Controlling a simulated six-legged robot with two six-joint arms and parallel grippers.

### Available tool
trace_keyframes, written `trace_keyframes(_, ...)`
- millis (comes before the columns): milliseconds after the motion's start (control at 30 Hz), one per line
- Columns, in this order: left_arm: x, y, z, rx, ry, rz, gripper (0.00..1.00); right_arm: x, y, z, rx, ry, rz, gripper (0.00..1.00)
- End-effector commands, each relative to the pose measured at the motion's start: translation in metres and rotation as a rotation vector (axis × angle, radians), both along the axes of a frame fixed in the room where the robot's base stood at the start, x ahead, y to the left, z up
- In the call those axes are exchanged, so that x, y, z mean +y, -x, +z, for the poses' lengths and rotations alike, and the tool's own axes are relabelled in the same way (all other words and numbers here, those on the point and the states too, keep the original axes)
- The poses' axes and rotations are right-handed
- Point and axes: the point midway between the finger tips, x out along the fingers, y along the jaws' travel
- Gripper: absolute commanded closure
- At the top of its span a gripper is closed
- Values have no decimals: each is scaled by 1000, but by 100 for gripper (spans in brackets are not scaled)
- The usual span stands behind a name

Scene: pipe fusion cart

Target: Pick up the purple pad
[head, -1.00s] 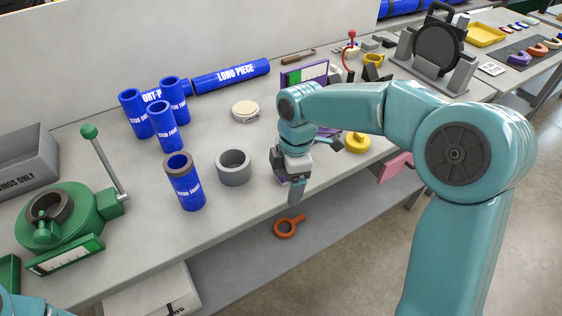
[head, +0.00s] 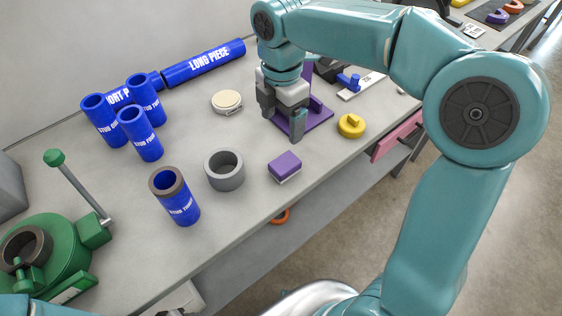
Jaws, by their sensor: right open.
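The purple pad (head: 285,165), a small block with a purple top and a pale underside, lies on the bench near its front edge, fully in view. My right gripper (head: 283,122) is open, pointing down, beyond the pad and apart from it. Nothing shows between its fingers except part of a purple stand (head: 317,112) behind it. My left gripper is out of view.
A grey ring (head: 224,170) and a brown-rimmed blue stub (head: 178,200) stand left of the pad. A yellow knobbed piece (head: 351,125) lies to its right. The green clamp (head: 70,250) is at lower left. Bench around the pad is clear.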

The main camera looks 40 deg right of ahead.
Motion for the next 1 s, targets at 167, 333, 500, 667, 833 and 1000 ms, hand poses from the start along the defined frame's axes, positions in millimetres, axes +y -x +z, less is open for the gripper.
trace_keyframes(167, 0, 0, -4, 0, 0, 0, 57, -1, 5, -45, 6, 0, 0, 17)
trace_keyframes(333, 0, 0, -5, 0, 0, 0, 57, -1, 6, -80, 5, -1, -2, 17)
trace_keyframes(500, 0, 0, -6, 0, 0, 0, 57, -1, 4, -95, 1, 0, -1, 17)
trace_keyframes(667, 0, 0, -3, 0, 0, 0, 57, -4, 4, -113, 5, -1, -2, 17)
trace_keyframes(833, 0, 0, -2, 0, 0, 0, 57, -6, 3, -140, 3, -1, -2, 17)
trace_keyframes(1000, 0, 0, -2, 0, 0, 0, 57, -6, 2, -149, 0, -1, -1, 17)
